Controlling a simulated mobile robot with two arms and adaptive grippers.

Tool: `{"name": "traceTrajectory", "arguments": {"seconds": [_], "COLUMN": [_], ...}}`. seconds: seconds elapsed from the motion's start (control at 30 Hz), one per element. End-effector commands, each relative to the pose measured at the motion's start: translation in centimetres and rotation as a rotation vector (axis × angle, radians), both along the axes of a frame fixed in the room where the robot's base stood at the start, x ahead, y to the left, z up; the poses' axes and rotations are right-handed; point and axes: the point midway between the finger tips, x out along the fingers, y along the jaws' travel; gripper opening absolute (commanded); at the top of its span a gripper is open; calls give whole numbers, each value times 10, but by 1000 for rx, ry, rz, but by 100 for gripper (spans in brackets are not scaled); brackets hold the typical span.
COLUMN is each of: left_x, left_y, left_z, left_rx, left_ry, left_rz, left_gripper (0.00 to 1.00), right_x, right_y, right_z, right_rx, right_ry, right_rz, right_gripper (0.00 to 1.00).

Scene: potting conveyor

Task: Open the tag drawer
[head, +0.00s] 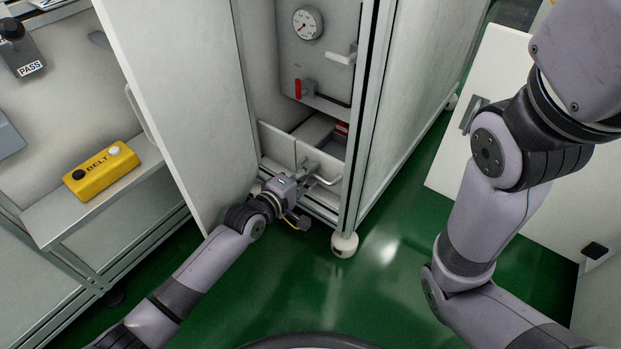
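The tag drawer (277,146) is the pale drawer low in the open cabinet. Its front stands out from the cabinet, and part of its dark interior shows behind it, with a small red item (342,128) at the right. A pale bar handle (328,181) shows on its front. My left gripper (306,172) is at the drawer front, at the left end of the handle. Its fingers are small and partly hidden, so I cannot tell whether they close on the handle. My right arm crosses the right side; its gripper is out of view.
The cabinet's door (185,90) stands open on the left, close to my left arm. Inside, a gauge (308,22) and a red lever (298,88) sit above the drawer. A yellow BELT box (101,171) rests on a left ledge. Green floor (385,265) is clear in front.

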Motion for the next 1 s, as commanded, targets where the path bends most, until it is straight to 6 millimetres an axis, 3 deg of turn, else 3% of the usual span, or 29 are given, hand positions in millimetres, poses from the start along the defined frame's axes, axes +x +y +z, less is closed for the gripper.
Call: {"name": "traceTrajectory", "arguments": {"seconds": [0.33, 0.6, 1.0], "left_x": [3, 3, 3], "left_y": [-2, -2, -2], "left_z": [-1, -1, -1], "left_rx": [1, 1, 1], "left_ry": [1, 1, 2], "left_rz": [0, 0, 0], "left_gripper": [18, 0, 0], "right_x": [0, 0, 0], "right_y": [0, 0, 0], "right_z": [-2, -2, -2], "right_rx": [-1, -1, -1], "right_ry": [-1, -1, -1], "right_rz": [0, 0, 0], "right_gripper": [32, 32, 32]}}
